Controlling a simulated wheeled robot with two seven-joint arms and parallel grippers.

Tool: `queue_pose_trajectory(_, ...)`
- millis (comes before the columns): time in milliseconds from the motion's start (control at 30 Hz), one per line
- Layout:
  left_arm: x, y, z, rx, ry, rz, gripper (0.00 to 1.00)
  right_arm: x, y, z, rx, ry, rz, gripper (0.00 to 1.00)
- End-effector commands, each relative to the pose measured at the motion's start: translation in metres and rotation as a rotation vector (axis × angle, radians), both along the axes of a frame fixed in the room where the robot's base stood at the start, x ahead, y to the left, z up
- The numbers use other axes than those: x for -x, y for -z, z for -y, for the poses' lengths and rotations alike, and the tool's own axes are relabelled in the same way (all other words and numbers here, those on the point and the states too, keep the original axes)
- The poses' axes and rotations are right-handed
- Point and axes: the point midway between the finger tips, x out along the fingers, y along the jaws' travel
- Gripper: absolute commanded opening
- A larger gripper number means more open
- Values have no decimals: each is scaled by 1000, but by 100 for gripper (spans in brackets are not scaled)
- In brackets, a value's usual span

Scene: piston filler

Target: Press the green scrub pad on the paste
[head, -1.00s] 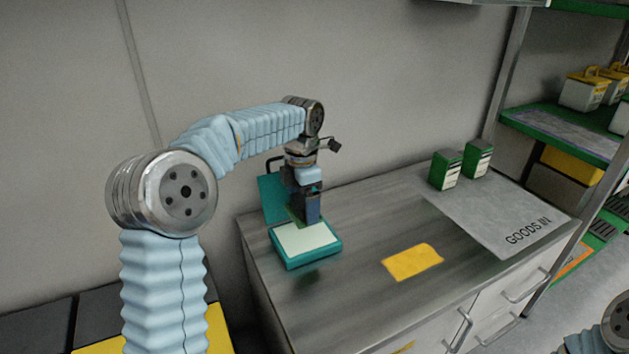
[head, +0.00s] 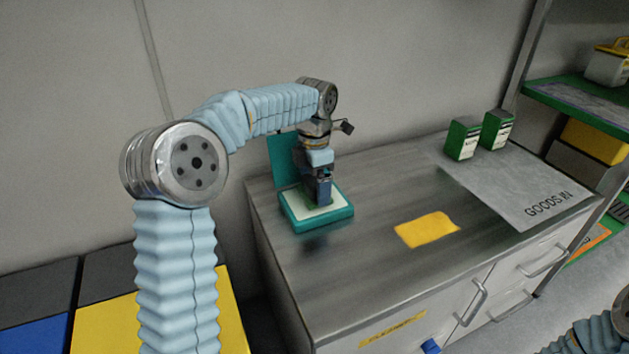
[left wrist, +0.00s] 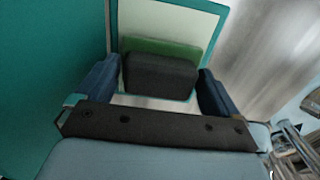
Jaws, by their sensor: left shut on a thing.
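The green scrub pad (left wrist: 170,47) has a dark grey block-shaped back (left wrist: 160,76). My left gripper (head: 319,192) is shut on that back, with its blue fingers on either side in the left wrist view (left wrist: 156,82). The gripper points straight down over an open teal tin (head: 322,223) on the counter. Pale paste (head: 340,202) fills the tin, and its teal lid (head: 283,160) stands up behind. The pad is at the paste surface; whether it touches is hidden by the gripper. My right gripper is out of view.
A yellow cloth (head: 427,230) lies on the counter (head: 370,275), right of the tin. Shelves (head: 575,100) are at right. The counter around the tin is clear.

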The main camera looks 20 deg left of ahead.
Motion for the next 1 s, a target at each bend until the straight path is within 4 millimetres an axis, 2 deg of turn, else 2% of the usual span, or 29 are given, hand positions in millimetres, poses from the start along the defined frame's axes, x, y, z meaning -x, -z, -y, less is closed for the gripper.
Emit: queue_pose_trajectory(1000,0,6,0,1,0,1,71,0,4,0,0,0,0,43)
